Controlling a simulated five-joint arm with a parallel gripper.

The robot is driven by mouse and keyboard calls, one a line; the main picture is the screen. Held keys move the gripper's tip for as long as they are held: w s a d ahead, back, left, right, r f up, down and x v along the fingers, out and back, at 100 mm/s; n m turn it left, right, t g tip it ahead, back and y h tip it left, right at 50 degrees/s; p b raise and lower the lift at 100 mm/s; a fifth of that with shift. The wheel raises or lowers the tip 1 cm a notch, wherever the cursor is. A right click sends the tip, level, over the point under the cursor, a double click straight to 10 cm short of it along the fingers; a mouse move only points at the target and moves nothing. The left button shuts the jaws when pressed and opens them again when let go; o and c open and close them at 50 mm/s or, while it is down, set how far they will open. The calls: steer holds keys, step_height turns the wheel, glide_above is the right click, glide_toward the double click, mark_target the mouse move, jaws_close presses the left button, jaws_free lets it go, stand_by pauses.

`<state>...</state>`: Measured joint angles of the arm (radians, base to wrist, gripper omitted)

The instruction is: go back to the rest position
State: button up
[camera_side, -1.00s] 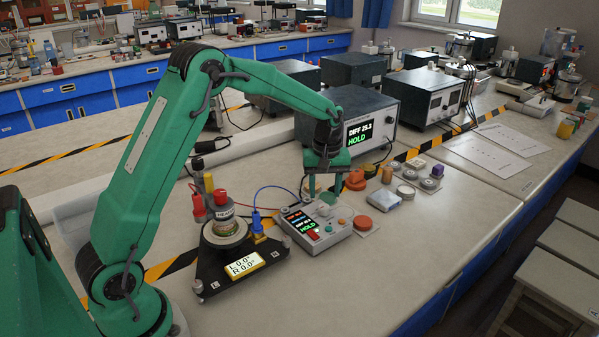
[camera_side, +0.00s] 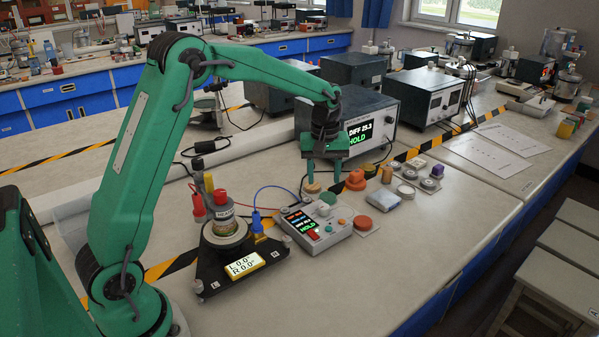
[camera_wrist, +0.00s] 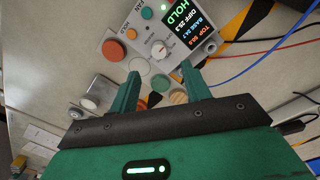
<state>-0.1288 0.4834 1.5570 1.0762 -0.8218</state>
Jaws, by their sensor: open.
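My gripper (camera_side: 324,181) hangs from the green arm above the bench, just behind the control box (camera_side: 318,224) and in front of the grey HOLD display unit (camera_side: 345,115). Its two green fingers point down, apart, with nothing held between them. In the wrist view my gripper (camera_wrist: 158,90) shows both fingers spread, with the control box (camera_wrist: 165,35) beyond them. The box carries a lit screen, a knob, an orange button and a FAN label. A small wooden-coloured disc (camera_side: 312,187) shows by the left fingertip in the side view; whether they touch I cannot tell.
The heater stand (camera_side: 227,232) with red and blue plugs and a tilt readout stands left of the control box. Orange knobs (camera_side: 356,180), a pale blue block (camera_side: 384,200) and several small pucks lie to the right. Cables run behind the box. The bench front right is clear.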

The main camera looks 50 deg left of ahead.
steer(key=s+d+r+m+t, duration=0.1)
steer(key=s+d+r+m, duration=0.15)
steer(key=s+r, duration=0.35)
steer(key=s+d+r+m+t, duration=0.2)
steer(key=s+r+m, duration=0.1)
steer(key=s+r, duration=0.3)
steer(key=s+d+f+m+t, duration=0.2)
steer(key=s+m, duration=0.3)
steer(key=s, duration=1)
steer(key=shift+s, duration=0.35)
steer(key=shift+m, duration=0.25)
